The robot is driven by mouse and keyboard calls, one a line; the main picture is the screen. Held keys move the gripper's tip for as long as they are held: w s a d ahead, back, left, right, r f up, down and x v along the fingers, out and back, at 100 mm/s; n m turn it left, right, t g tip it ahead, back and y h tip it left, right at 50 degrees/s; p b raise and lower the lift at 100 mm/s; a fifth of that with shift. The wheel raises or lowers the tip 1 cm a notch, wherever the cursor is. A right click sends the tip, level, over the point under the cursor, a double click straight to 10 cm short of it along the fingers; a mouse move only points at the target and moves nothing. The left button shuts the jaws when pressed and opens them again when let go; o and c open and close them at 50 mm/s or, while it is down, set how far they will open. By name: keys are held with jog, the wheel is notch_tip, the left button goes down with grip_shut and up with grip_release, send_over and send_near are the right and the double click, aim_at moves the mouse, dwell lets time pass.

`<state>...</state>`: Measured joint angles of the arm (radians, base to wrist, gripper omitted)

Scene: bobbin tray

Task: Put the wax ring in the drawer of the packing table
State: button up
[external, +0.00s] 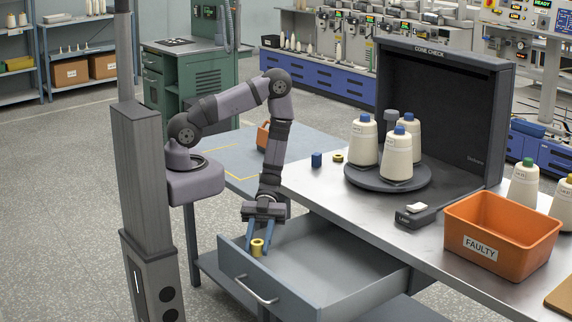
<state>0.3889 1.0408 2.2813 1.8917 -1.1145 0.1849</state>
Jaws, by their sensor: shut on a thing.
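A small yellow ring (257,252), which looks like the wax ring, is between the fingertips of my gripper (259,241). My gripper points down with its blue fingers shut on the ring. The ring is over the left front part of the open grey drawer (330,260). I cannot tell whether it touches the drawer floor. The drawer is pulled out from under the packing table (300,182), and the part of it that shows looks empty. Another small yellow ring-like thing (338,157) lies on the tabletop.
A blue cylinder (316,160) stands near the second yellow thing. Cones of yarn stand on a dark round plate (390,182) before a black hood (440,100). A label device (415,217) and an orange "FAULTY" bin (500,240) are farther right. The drawer's front wall (250,281) has a handle.

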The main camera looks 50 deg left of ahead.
jog(key=o, duration=1)
jog(key=shift+r+p, duration=0.3)
jog(key=shift+r, duration=0.25)
jog(key=shift+w+r, duration=0.15)
jog(key=shift+r, duration=0.05)
jog(key=shift+b+v, duration=0.4)
jog(key=shift+v, duration=3.2)
